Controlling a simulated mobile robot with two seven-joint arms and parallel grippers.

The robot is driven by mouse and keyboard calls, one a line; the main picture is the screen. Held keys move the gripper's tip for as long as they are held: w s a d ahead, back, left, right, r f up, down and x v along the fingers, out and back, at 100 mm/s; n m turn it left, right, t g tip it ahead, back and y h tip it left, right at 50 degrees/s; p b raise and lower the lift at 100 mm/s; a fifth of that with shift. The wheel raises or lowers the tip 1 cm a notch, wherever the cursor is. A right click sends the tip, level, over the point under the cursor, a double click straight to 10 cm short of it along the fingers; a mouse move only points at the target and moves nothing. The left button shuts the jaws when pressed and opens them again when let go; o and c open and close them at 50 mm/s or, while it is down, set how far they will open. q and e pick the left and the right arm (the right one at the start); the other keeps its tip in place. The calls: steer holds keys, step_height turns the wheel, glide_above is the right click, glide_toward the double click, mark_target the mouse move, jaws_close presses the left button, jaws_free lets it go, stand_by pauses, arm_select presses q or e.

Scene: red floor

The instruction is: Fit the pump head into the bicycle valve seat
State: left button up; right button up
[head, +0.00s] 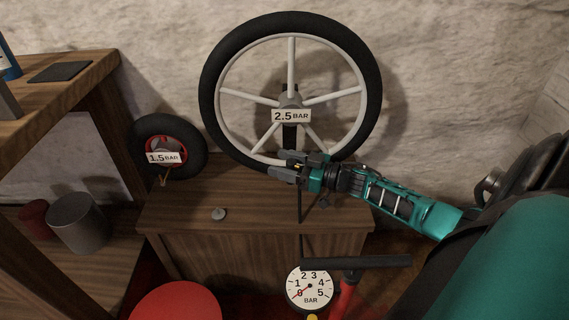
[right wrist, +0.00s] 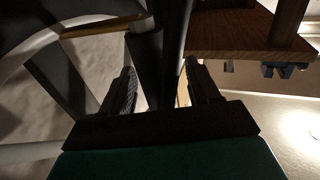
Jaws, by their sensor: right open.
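The large wheel (head: 371,95), with a black tyre and pale spokes, stands on the wooden cabinet with a "2.5 BAR" label (head: 291,116) at its hub. My right gripper (head: 277,164) is at the wheel's lower rim, jaws open. A thin black hose (head: 300,240) runs up from the pump to the gripper. The pump head and the valve seat cannot be made out clearly in the head view. In the right wrist view a dark bar-like part (right wrist: 168,50) lies between the spread fingers (right wrist: 160,95); I cannot tell what it is. My left gripper is out of view.
The pump gauge (head: 310,288) and black handle (head: 365,262) stand before the cabinet (head: 255,245). A small wheel (head: 193,133) labelled "1.5 BAR" and a small grey disc (head: 218,213) are to the left. A red round top (head: 175,302) is in front. A wooden shelf stands at left.

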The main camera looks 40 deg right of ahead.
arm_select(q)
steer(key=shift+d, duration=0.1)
arm_select(e)
steer(key=shift+s+d, duration=0.3)
steer(key=shift+s, duration=0.2)
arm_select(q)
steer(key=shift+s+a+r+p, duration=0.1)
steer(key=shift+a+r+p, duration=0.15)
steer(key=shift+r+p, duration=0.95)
arm_select(e)
steer(key=v, duration=1.1)
steer(key=shift+s+d, duration=0.15)
steer(key=shift+s, duration=0.2)
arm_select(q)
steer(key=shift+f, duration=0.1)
arm_select(e)
steer(key=shift+r, duration=0.1)
